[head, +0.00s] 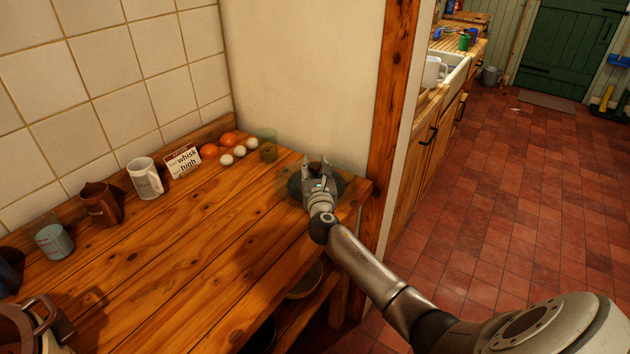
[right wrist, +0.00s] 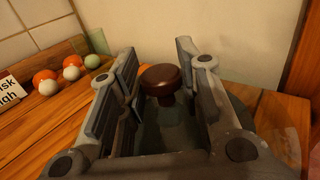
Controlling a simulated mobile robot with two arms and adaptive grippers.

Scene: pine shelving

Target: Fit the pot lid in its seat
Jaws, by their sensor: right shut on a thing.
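The pot lid is a dark see-through disc (head: 297,188) with a dark brown round knob (right wrist: 161,80). It is at the right end of the wooden worktop, by the wall corner. My right gripper (head: 318,172) is over it, its fingers on either side of the knob, shut on the lid. The fingers hide part of the lid, and I cannot tell whether it rests on something or hangs just above the wood. A grey-brown jointed shape at the lower left edge of the head view seems to be my left gripper (head: 45,315), cut off; its fingers are unclear.
The worktop (head: 180,250) is clear in the middle. Along its back stand a blue-grey cup (head: 54,241), a brown jug (head: 100,204), a white mug (head: 145,178), a card (head: 183,162), orange and white eggs (head: 226,159) and a green glass (head: 268,150). A wooden post (head: 388,120) stands close right.

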